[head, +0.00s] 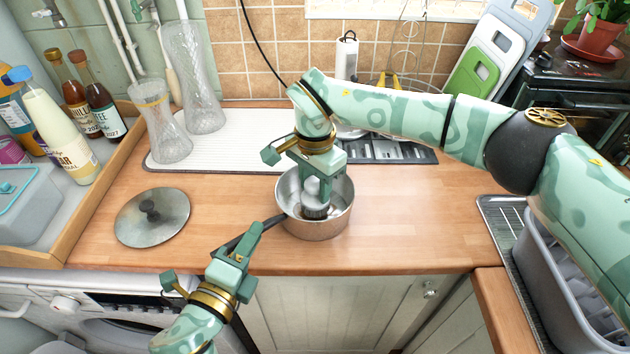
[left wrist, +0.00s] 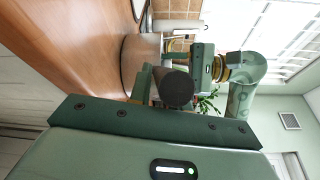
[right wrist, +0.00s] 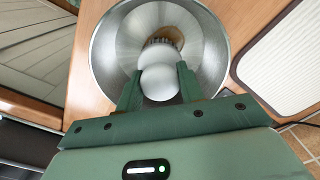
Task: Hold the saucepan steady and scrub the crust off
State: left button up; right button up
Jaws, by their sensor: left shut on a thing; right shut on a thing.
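The steel saucepan (head: 322,230) stands upright on the wooden counter, its dark handle (head: 262,228) pointing to the front left. My left gripper (head: 245,244) is shut on the handle; the handle's round dark end (left wrist: 176,88) shows between its fingers in the left wrist view. My right gripper (head: 317,180) reaches down into the pan, shut on a scrub brush (head: 316,205) with a pale rounded knob (right wrist: 158,78). Bristles show beyond the knob in the right wrist view, beside a brown patch of crust (right wrist: 172,35) on the pan floor. The brush hides part of the floor.
A lid (head: 153,222) lies on the counter (head: 400,225) at the left. Glass vases (head: 165,125) stand on a white draining mat (head: 235,150) behind. Bottles (head: 105,105) fill a tray at far left. A grey rack (head: 560,270) stands at right.

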jog(key=shift+f, duration=0.7)
jog(key=shift+d, duration=0.1)
